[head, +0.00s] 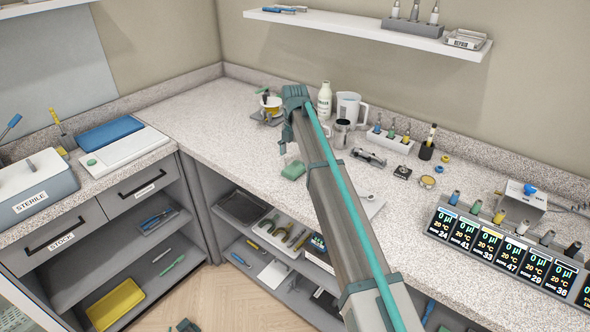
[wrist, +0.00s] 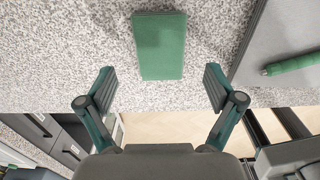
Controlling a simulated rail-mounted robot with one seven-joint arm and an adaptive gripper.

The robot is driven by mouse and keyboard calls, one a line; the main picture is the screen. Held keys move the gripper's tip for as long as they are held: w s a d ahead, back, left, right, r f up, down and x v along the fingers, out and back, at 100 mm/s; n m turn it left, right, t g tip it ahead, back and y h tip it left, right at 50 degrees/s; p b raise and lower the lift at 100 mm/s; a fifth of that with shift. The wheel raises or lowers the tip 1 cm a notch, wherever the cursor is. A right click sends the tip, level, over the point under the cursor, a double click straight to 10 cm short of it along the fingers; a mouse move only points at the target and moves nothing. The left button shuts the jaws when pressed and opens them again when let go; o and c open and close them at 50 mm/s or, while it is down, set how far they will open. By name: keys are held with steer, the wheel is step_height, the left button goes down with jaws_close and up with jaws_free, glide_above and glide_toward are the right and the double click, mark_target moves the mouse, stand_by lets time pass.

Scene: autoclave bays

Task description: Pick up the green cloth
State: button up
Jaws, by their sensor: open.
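The green cloth (head: 293,170) lies on the speckled countertop near its front edge, just below my gripper in the head view. In the wrist view, the cloth (wrist: 160,45) is a flat, folded-looking green rectangle, fully visible. My gripper (wrist: 159,88) is open and empty. Its two fingers are spread wider than the cloth, which lies beyond the fingertips in the picture, centred between them. In the head view, my gripper (head: 284,145) hangs above the counter behind the cloth, partly hidden by my own arm.
A grey flat surface (wrist: 285,45) with a green pen-like item (wrist: 292,64) lies right of the cloth. A white bottle (head: 325,100), a white jug (head: 348,106) and a metal cup (head: 340,133) stand behind. Open shelves (head: 240,208) lie below the counter edge.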

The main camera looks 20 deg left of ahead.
mark_target(295, 167)
steer(key=shift+w+f+p, duration=0.1)
steer(key=shift+f+p, duration=0.7)
steer(key=shift+f, duration=1.45)
steer(key=c, duration=1)
steer(key=shift+r, duration=0.2)
steer(key=shift+r, duration=0.2)
steer(key=shift+r+b, duration=0.45)
steer(key=shift+r, duration=0.5)
steer(key=s+d+r+b, duration=0.1)
steer(key=s+d+r, duration=0.1)
steer(key=s+r, duration=0.1)
steer(key=s+d+r+b, duration=0.1)
steer(key=s+d+r, duration=0.2)
steer(key=s+r, duration=0.1)
steer(key=s+d+r+b, duration=0.2)
steer(key=s+d+r, duration=0.1)
steer(key=s, duration=0.1)
steer(key=shift+s+d+r, duration=0.1)
steer(key=shift+s+r, duration=0.1)
